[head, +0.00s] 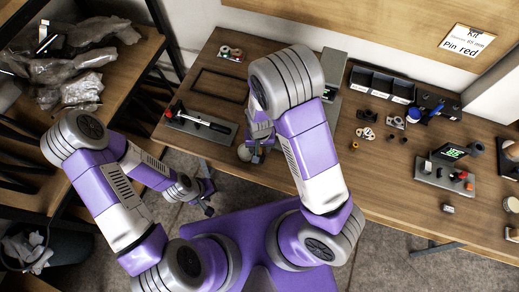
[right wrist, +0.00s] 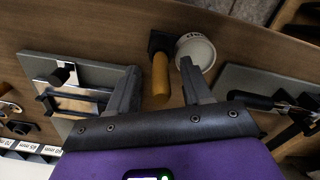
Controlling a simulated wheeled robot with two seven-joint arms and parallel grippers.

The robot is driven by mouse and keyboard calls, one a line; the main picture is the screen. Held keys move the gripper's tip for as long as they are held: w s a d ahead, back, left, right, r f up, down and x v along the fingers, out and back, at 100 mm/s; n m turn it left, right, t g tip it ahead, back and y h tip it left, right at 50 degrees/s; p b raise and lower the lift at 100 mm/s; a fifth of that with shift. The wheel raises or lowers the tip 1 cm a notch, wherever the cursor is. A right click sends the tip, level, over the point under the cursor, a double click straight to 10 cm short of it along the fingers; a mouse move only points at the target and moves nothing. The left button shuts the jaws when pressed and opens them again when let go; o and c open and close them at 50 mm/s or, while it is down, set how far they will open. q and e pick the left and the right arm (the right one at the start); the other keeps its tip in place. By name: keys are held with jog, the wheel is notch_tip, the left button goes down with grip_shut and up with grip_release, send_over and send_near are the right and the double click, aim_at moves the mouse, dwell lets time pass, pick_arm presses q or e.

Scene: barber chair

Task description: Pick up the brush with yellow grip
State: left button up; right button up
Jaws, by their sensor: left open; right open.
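The brush with the yellow grip (right wrist: 160,78) lies on the wooden table in the right wrist view, its dark head (right wrist: 159,42) pointing away from my gripper. My right gripper (right wrist: 160,66) is open, with one finger on each side of the yellow grip; I cannot tell whether either finger touches it. In the head view my right gripper (head: 256,156) is over the table's front edge, and my arm hides the brush. My left gripper (head: 208,199) is open and empty, in front of the table and away from the brush.
A white round container (right wrist: 195,52) stands close beside the brush head. A grey board with a black-handled tool (head: 205,122) lies to the left, and a grey plate with a metal fixture (right wrist: 75,90) is on the other side. Black bins (head: 381,82) stand farther right.

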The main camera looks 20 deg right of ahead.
jog(key=shift+w+f, duration=0.1)
jog(key=shift+f, duration=0.5)
jog(key=shift+r, duration=0.1)
grip_shut()
notch_tip(320, 180, up, 10)
jog(key=shift+p, duration=0.95)
